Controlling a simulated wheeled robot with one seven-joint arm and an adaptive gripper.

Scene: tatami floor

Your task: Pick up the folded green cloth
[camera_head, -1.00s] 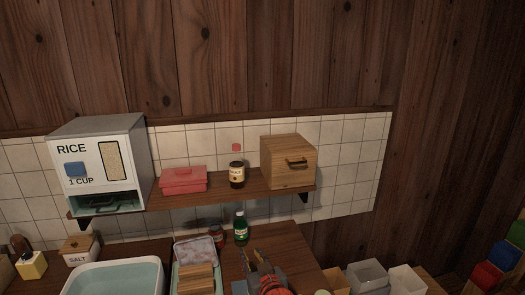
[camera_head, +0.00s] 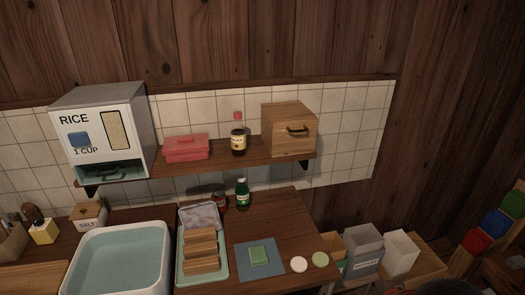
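A small green rectangle, which looks like the folded green cloth (camera_head: 259,256), lies flat on a blue-grey square mat (camera_head: 243,264) on the wooden counter. The mat shows around it on all sides, and nothing covers the cloth. My gripper is not in view, so its opening and what it holds cannot be seen.
Left of the mat are a tray (camera_head: 223,272) with wooden blocks and a basin (camera_head: 165,239). A green bottle (camera_head: 242,195) stands behind. A white disc (camera_head: 299,264) and a pale green disc (camera_head: 320,260) lie right. A shelf (camera_head: 222,158) overhangs the counter's back.

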